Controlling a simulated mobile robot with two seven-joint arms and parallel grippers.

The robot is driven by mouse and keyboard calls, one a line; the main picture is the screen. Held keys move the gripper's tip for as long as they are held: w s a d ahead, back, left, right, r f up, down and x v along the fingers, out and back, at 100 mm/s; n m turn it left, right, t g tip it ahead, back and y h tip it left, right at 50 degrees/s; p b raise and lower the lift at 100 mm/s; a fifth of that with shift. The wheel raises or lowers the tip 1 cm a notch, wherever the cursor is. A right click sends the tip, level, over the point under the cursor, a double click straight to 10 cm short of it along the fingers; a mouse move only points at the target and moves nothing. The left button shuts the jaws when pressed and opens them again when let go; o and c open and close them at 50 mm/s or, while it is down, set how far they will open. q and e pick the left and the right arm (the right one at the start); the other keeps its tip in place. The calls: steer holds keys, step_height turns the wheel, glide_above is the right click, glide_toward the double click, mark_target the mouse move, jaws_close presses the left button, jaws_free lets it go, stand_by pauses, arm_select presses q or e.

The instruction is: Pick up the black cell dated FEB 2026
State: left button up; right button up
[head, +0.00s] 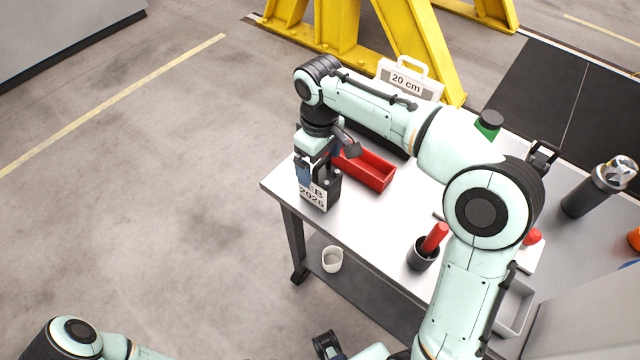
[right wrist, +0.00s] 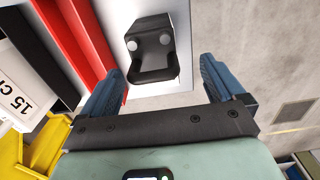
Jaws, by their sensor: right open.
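The black cell (head: 320,192) stands upright at the near left corner of the white table (head: 275,185). Its white label shows "2026" and part of a month ending in "EB"; my gripper covers the rest. My right gripper (head: 317,170) is over it, pointing down. In the right wrist view the open fingers (right wrist: 160,72) stand on either side of the cell's black top and handle (right wrist: 152,50), with a gap on each side. No gripper fingers of my left arm (head: 75,338) can be made out.
A red bin (head: 368,170) sits close beside the cell, with a dark bin behind it. A dark cup with a red-handled item (head: 424,252) stands nearer. A white cup (head: 332,259) is on the lower shelf.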

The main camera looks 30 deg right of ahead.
mark_target(320, 179)
steer(key=f, duration=0.5)
steer(key=shift+w+d+f+b, duration=0.3)
steer(key=shift+w+f, duration=0.05)
steer(key=shift+w, duration=0.05)
jaws_close()
steer(key=shift+r, duration=0.15)
